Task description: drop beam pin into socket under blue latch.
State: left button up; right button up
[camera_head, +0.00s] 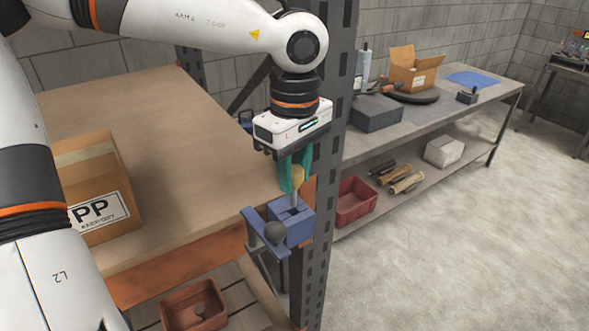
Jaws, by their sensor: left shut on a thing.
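My left gripper (295,170) is at the picture's middle, pointing down, with teal fingers shut on the beam pin (296,196). The pin is pale, with a yellowish upper part between the fingers, and hangs about upright. Its lower end is at the top of the blue socket block (291,227); I cannot tell whether it is inside the opening. The block sits at the shelf post by the table corner. The blue latch (252,222), a bar with a dark ball (274,232), is at the block's left front. My right gripper is not in view.
A perforated dark post (337,130) stands close to the right of my gripper. A cardboard box (98,180) is on the wooden table (185,130) at left. A red bin (195,305) is below. A grey workbench (440,110) runs behind at right, with open floor before it.

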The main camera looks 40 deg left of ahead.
aim_at(294, 207)
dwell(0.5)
pick_arm(q)
jog(key=shift+f+b, duration=0.15)
jog(key=shift+b, duration=0.2)
jog(key=shift+f+b, duration=0.3)
jog(key=shift+f, duration=0.05)
jog(key=shift+f+b, duration=2.2)
jog(key=shift+f, duration=0.2)
jog(key=o, duration=1)
jog(key=shift+r, duration=0.1)
jog(key=shift+o, duration=0.2)
notch_tip(294, 207, up, 12)
jog(key=shift+r, duration=0.1)
